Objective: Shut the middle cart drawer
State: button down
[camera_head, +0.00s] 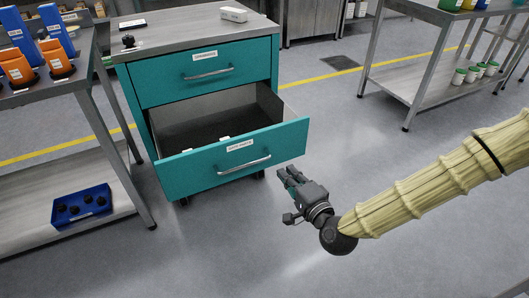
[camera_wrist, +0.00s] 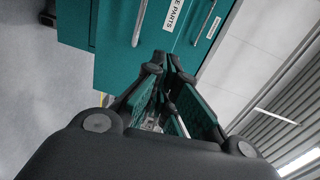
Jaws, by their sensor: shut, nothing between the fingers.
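The teal cart (camera_head: 205,65) has its upper drawer (camera_head: 165,88) shut. The drawer below it (camera_head: 200,172), which looks like the middle one, is pulled well out and its inside shows. Its front has a bar handle (camera_head: 245,165) and a white label. My gripper (camera_head: 286,178) is shut and empty, just off the right end of the open drawer's front. In the wrist view my gripper (camera_wrist: 172,62) points at teal drawer fronts, with a labelled front (camera_wrist: 160,35) close ahead. I cannot tell whether it touches.
A grey shelf rack (camera_head: 110,120) with orange and blue bins and a blue tray (camera_head: 82,206) stands left of the cart. A metal table (camera_head: 395,90) with pots stands at the back right. A small white box (camera_head: 233,14) lies on the cart top. The floor before the cart is clear.

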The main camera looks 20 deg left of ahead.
jog(key=r, duration=0.1)
jog(key=b, duration=0.3)
send_near(261, 133)
jog(key=shift+t+y, duration=0.3)
jog(key=shift+y, duration=0.1)
jog(key=x, duration=0.2)
jog(key=f+x, duration=0.1)
jog(key=x, duration=0.2)
jog(key=shift+a, duration=0.15)
jog(key=shift+b+x, duration=0.35)
jog(key=shift+x, duration=0.55)
jog(key=shift+w, duration=0.15)
